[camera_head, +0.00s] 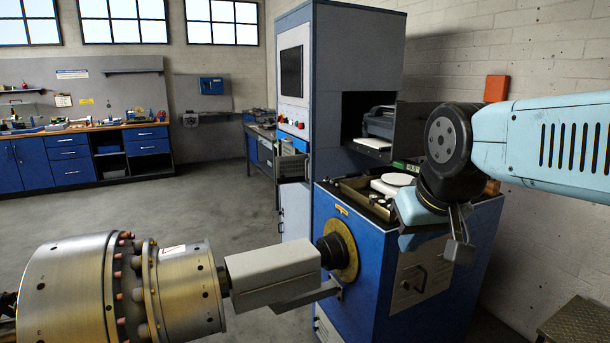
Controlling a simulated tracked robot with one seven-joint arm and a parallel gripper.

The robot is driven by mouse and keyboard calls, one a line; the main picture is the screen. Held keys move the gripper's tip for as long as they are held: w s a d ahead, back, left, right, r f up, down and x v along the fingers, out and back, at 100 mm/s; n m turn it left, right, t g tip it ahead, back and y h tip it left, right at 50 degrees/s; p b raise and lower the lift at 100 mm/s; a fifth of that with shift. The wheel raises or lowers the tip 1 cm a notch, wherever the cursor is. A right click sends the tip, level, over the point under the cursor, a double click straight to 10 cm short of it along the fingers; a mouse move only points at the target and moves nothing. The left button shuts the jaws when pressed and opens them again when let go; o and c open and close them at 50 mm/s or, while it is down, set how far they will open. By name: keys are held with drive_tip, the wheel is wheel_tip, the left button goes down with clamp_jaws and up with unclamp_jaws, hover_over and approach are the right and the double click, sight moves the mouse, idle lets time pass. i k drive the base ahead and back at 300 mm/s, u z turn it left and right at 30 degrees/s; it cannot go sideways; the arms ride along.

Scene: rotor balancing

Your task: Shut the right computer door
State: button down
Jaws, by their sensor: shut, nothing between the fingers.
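The tall blue-grey computer cabinet (350,45) stands at the centre, with a dark screen (291,71) on its front. Its right side has an open compartment (354,104) with a grey printer-like device (380,122) inside. A dark panel (419,120) stands out at the compartment's right edge and looks like the open right door; my arm partly hides it. My gripper (458,250) is shut and empty, pointing down in front of the blue machine, below and to the right of the panel. It appears apart from the panel.
The blue machine (365,262) with a cluttered top tray stands below the compartment. A large metal rotor (110,290) and its grey drive housing (272,272) fill the lower left. A red-orange box (497,88) hangs on the brick wall. Open floor lies at left.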

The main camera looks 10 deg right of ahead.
sight(291, 169)
drive_tip(key=u, duration=0.2)
drive_tip(key=i, duration=0.75)
drive_tip(key=z, duration=0.15)
drive_tip(key=k, duration=0.5)
drive_tip(key=z, duration=0.2)
drive_tip(key=i, duration=0.1)
drive_tip(key=u, duration=2.95)
